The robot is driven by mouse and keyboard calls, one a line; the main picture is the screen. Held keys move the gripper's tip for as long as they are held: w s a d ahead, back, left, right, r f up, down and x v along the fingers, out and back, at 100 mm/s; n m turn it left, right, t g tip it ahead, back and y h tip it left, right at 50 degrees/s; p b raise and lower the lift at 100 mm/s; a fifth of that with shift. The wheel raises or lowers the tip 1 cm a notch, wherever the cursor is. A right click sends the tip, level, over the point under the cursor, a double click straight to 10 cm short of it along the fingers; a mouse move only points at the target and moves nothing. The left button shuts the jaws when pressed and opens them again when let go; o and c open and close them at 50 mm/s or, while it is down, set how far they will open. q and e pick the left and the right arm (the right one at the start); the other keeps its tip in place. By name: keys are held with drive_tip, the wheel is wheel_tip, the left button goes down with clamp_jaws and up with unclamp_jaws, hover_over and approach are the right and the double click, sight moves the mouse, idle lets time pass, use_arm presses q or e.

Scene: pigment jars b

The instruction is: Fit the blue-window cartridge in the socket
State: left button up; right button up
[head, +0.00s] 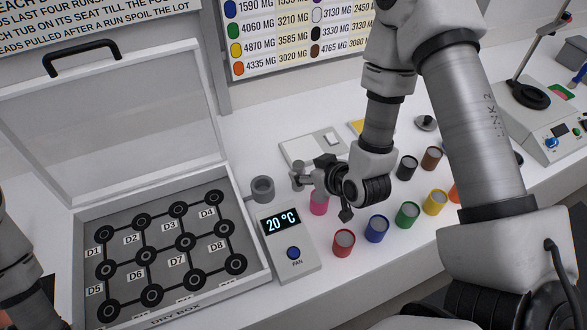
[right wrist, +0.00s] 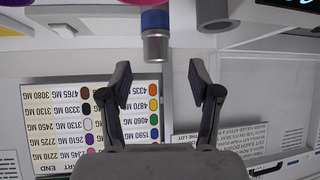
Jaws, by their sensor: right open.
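The cartridge (right wrist: 155,22) shows in the right wrist view as an upright cylinder with a blue band and a grey end. It stands beyond my right fingertips, roughly in line with the gap between them. My right gripper (right wrist: 158,80) is open and empty. My left gripper is out of view.
Coloured jars, including pink (head: 319,206), red (head: 343,244) and blue (head: 377,230), stand close to the right gripper. A temperature unit (head: 296,268) reads 20 °C. The open dry box (head: 258,282) is at left, a white scale (head: 300,150) behind, another device (head: 545,125) at right.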

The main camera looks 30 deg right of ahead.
sight(302, 168)
drive_tip(key=shift+p+x, duration=0.8)
drive_tip(key=x, duration=0.2)
drive_tip(key=p+x, duration=0.1)
drive_tip(key=x, duration=0.1)
drive_tip(key=shift+w+d+f, duration=0.2)
drive_tip(key=shift+w, duration=0.1)
drive_tip(key=shift+s, duration=0.15)
drive_tip(key=shift+s+r, duration=0.15)
drive_tip(key=c, duration=0.5)
clamp_jaws()
